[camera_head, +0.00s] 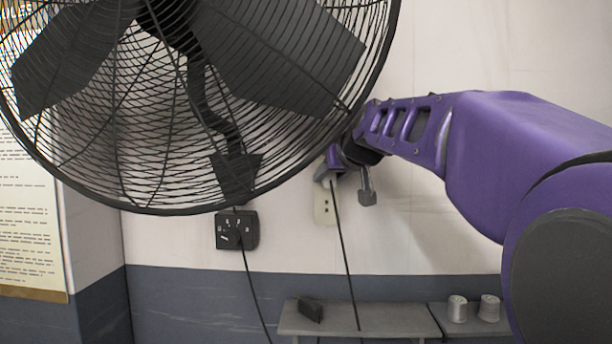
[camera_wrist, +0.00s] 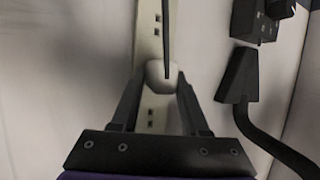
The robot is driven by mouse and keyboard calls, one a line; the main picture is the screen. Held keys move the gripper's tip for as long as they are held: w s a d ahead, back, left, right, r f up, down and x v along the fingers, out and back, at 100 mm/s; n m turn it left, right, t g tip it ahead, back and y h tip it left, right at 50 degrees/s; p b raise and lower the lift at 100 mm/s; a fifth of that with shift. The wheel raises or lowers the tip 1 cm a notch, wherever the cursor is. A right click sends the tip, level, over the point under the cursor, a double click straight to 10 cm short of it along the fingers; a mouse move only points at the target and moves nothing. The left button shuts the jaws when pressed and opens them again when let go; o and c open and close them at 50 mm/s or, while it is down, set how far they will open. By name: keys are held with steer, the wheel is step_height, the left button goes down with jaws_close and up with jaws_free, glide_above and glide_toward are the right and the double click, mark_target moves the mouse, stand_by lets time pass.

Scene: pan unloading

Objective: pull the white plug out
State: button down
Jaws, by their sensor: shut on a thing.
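The white plug (camera_wrist: 160,72) sits between my gripper's two dark fingertips (camera_wrist: 159,80) in the wrist view, and they are shut on it. A dark cord runs from the plug over the cream socket strip (camera_wrist: 149,40). The plug is in front of the middle of the strip; whether its pins are still in it is hidden. In the head view my gripper (camera_head: 336,168) is at the top of the socket strip (camera_head: 324,208) on the wall. The plug is mostly hidden there, and its cord (camera_head: 344,245) hangs down from it.
A large black fan (camera_head: 240,185) stands close on the left. A black wall box (camera_head: 236,231) with a cord is left of the strip. Below is a grey shelf (camera_head: 385,322) with a small dark block (camera_head: 311,310); two pale spools (camera_head: 457,309) are at its right.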

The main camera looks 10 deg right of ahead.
steer(key=shift+s+a+f+y+b, duration=0.1)
steer(key=shift+s+a+y+b, duration=0.2)
steer(key=shift+s+a+b, duration=0.35)
stand_by(0.3)
steer(key=shift+s+a+b, duration=0.15)
steer(key=shift+s+b, duration=0.8)
steer(key=shift+s, duration=0.6)
steer(key=shift+r, duration=0.2)
